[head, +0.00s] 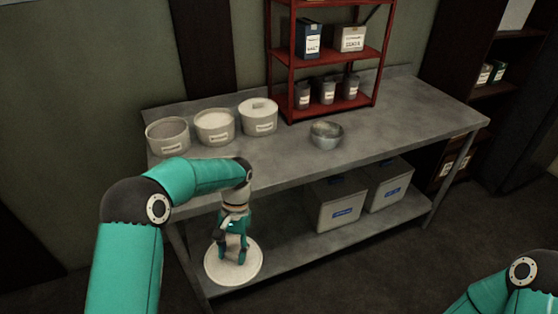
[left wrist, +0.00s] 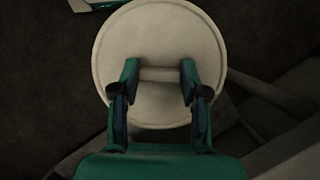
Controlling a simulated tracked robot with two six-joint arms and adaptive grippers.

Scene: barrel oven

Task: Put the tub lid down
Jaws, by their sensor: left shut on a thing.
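The tub lid (head: 221,266) is a round cream disc. My left gripper (head: 234,258) is shut on its raised handle, and the lid hangs in front of the table's left end, below the tabletop. In the left wrist view the lid (left wrist: 160,35) fills the upper middle, with the fingers (left wrist: 160,82) on either side of its bar handle. My right gripper is outside the frames.
The grey table (head: 400,120) has clear room in its middle and right. A metal bowl (head: 326,136) stands near its centre. A red shelf (head: 326,60) with jars and boxes stands at the back. White bins (head: 340,200) sit on the lower shelf.

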